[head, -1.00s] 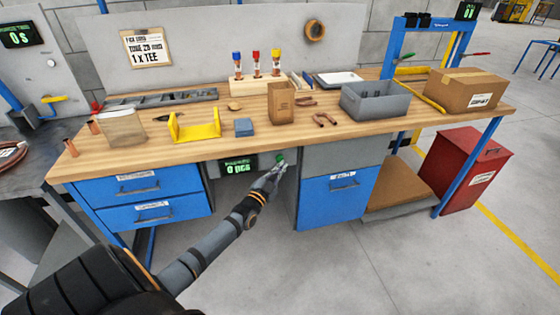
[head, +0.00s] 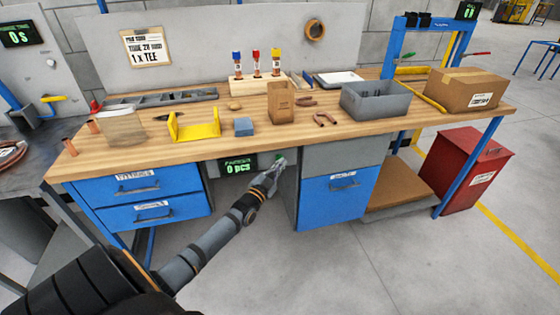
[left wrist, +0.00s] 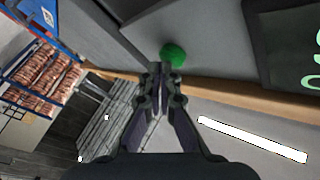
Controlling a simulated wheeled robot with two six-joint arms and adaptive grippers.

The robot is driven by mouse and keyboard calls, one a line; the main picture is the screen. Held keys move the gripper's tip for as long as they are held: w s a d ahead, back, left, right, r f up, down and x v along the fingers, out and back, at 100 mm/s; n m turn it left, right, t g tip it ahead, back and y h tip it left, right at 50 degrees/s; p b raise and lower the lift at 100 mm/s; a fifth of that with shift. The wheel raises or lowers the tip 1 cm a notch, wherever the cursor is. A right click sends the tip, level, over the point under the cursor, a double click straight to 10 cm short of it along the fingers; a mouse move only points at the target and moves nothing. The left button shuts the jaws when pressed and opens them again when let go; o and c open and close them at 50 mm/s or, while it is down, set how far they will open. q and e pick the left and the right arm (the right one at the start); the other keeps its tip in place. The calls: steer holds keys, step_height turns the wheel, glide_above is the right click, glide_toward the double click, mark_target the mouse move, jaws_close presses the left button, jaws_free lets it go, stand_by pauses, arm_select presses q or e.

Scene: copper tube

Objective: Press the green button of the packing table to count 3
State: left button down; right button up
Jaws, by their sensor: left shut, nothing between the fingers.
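The green button (head: 280,162) sits under the front edge of the packing table (head: 240,141), right of the counter display (head: 240,168), which reads 0 pcs. The button also shows in the left wrist view (left wrist: 173,54) as a green dome just beyond my fingertips. My left gripper (head: 273,170) is shut and empty, its tips close to the button. In the left wrist view my left gripper (left wrist: 158,70) points at the button's lower left side; I cannot tell whether it touches. My right gripper is not in view.
Blue drawers (head: 145,197) flank the recess on the left and a blue cabinet (head: 337,198) on the right. The tabletop holds a yellow bracket (head: 195,128), a grey bin (head: 375,100) and a cardboard box (head: 466,90). The floor in front is clear.

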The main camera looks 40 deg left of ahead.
arm_select(q)
steer(key=shift+w+a, duration=0.2)
steer(key=shift+a, duration=0.05)
stand_by(0.6)
steer(key=shift+s+d+p, duration=0.65)
steer(key=shift+d+p, duration=0.1)
steer(key=shift+p, duration=0.05)
